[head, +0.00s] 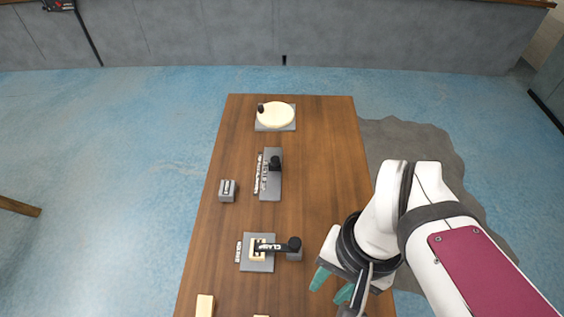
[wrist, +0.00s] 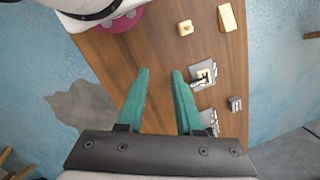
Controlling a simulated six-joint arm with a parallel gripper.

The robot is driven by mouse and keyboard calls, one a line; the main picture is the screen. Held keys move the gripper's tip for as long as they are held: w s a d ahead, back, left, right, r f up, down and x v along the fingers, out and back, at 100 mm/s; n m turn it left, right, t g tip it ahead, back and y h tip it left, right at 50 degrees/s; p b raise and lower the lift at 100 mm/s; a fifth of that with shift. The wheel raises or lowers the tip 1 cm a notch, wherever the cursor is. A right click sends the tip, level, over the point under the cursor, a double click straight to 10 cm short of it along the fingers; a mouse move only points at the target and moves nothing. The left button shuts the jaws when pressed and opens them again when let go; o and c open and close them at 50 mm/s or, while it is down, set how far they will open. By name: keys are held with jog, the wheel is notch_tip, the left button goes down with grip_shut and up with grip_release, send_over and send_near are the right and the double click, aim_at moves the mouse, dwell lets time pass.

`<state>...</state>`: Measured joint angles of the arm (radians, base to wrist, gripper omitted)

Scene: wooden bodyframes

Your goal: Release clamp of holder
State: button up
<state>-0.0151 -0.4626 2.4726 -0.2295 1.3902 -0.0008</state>
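The holder (head: 262,264) is a grey plate on the wooden table. A pale wooden piece (head: 257,249) sits on it, under a black clamp arm (head: 272,247) lettered CLAMP, with a round black knob (head: 294,243) at its right end. The holder also shows in the wrist view (wrist: 203,86), right of my fingers. My gripper (head: 331,286) has teal fingers, spread apart with nothing between them, to the lower right of the holder and apart from it. In the wrist view my gripper (wrist: 160,74) is open above bare table.
Behind the holder stand a grey fixture with a black knob (head: 270,186), a small grey block (head: 227,191) and a plate with a cream disc (head: 275,115). Loose wooden pieces (head: 205,305) lie at the near edge. The table's (head: 320,150) right side is clear.

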aim_at(278, 245)
jog(key=shift+n+g, duration=0.5)
jog(key=shift+n, duration=0.4)
jog(key=w, duration=0.3)
jog(key=w+a, duration=0.1)
jog(key=w, duration=0.2)
jog(key=w+a, duration=0.1)
jog(key=w, duration=0.2)
jog(key=shift+w+r, duration=0.15)
jog(key=shift+r, duration=0.25)
jog(key=c, duration=0.5)
jog(key=shift+n+g+h, duration=0.3)
jog(key=shift+n+h, duration=0.1)
jog(key=shift+n, duration=0.1)
jog(key=w, duration=0.1)
jog(key=w+a+f, duration=0.1)
jog(key=w, duration=0.3)
jog(key=shift+w+a+f, duration=0.1)
jog(key=shift+a+f, duration=0.1)
jog(key=shift+a, duration=0.2)
grip_shut()
jog(key=w+a+f+n+h, duration=0.1)
jog(key=w+a+f+n, duration=0.1)
jog(key=w+a+f, duration=0.4)
jog(key=w+f, duration=0.3)
jog(key=w, duration=0.1)
jog(key=shift+a+g, duration=0.25)
jog(key=shift+g, duration=0.15)
jog(key=shift+f, duration=0.15)
